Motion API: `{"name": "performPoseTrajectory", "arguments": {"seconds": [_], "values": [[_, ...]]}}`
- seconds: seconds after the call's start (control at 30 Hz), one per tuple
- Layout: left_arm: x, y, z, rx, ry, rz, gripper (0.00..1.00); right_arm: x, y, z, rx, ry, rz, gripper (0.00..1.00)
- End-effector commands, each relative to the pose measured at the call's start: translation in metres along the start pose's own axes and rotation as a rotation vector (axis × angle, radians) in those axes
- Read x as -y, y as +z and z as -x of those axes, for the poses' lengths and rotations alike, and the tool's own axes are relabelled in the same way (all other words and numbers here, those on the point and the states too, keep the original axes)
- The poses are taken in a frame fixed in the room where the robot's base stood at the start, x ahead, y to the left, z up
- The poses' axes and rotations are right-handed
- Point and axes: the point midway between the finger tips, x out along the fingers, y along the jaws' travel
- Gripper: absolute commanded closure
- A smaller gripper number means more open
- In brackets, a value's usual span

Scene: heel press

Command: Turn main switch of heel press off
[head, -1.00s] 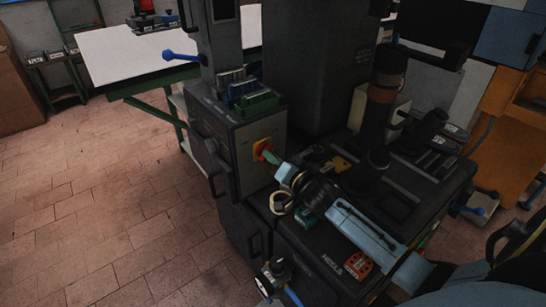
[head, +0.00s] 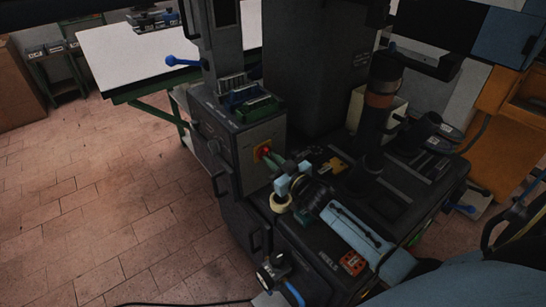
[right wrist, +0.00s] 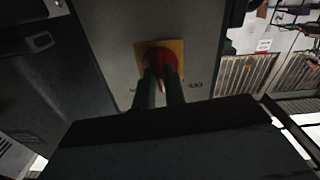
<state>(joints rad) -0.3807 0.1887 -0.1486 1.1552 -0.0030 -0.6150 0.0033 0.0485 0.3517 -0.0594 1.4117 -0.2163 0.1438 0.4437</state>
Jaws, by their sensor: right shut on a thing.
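The main switch is a red knob (head: 266,151) on a yellow plate (head: 257,154), set in the side of the dark grey press box (head: 245,131). In the right wrist view the red knob (right wrist: 160,57) sits in front of its yellow plate (right wrist: 178,46). My right gripper (head: 273,159) reaches it from the right. Its two green fingers (right wrist: 161,77) are shut on the knob, one on each side, and hide part of it. The knob's exact angle is hard to read. My left gripper is not in view.
A blue-tipped lever (head: 183,61) sticks out left of the press column. A white-topped table (head: 150,55) stands behind. The floor at left is clear.

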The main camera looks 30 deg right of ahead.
Motion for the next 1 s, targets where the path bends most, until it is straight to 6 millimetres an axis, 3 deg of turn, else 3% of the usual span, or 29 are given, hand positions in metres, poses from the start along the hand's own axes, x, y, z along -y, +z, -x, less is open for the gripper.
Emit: {"name": "performPoseTrajectory", "arguments": {"seconds": [0.5,1.0], "values": [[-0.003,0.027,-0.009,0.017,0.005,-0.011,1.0,0.0,0.0,0.0,0.0,0.0,0.459,1.0],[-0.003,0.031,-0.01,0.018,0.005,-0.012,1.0,0.0,0.0,0.0,0.0,0.0,0.665,1.0]]}}
